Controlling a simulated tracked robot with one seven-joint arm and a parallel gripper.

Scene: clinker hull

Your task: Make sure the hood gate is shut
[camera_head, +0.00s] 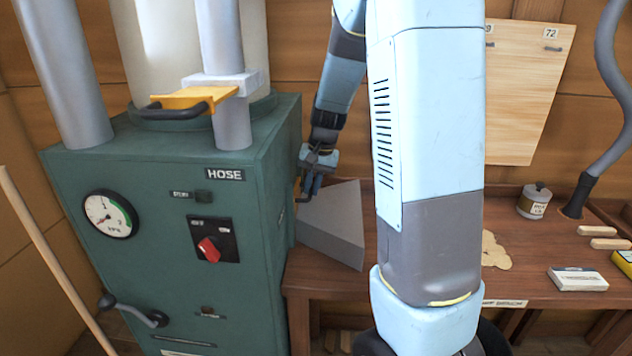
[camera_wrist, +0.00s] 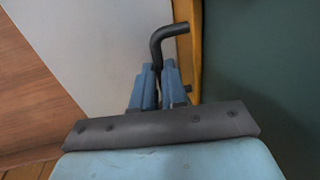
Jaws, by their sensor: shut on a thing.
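The hood gate is a yellow plate (camera_wrist: 190,50) in the wrist view, upright between the grey hood and the green cabinet. Its black bent handle (camera_wrist: 168,38) runs down between my fingers. My gripper (camera_wrist: 158,80) is shut on this handle. In the head view my gripper (camera_head: 312,186) is at the cabinet's right side, at the upper left edge of the grey wedge-shaped hood (camera_head: 335,222). There the gate is mostly hidden behind the cabinet corner and my gripper. How far the plate is in cannot be told.
The green cabinet (camera_head: 150,265) labelled HOSE stands left. A second yellow gate (camera_head: 195,97) with a black handle crosses the grey pipe above it. A bench (camera_head: 520,270) carries a tin (camera_head: 534,202) and small boxes at right. A wooden pole (camera_head: 55,265) leans at far left.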

